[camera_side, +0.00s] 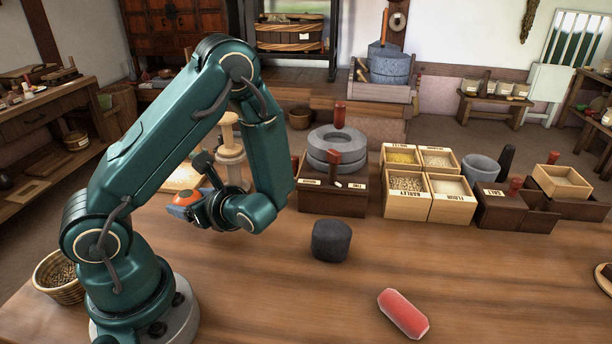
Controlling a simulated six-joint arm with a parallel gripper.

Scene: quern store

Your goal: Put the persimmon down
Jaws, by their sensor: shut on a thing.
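The persimmon (187,197) is a small orange shape at the end of my arm, left of the picture's middle. My gripper (189,204) is shut on it and holds it in front of a pale board (176,181). Parts of the jaws cover much of the fruit. It looks raised above the wooden table (270,300), but I cannot tell how high.
A dark, short cylinder (331,242) stands mid-table. A red, pale-edged block (403,313) lies at the front. Behind are grey quern stones (337,158) on a dark box, and grain boxes (407,206). A basket (58,277) stands left. The front middle table is clear.

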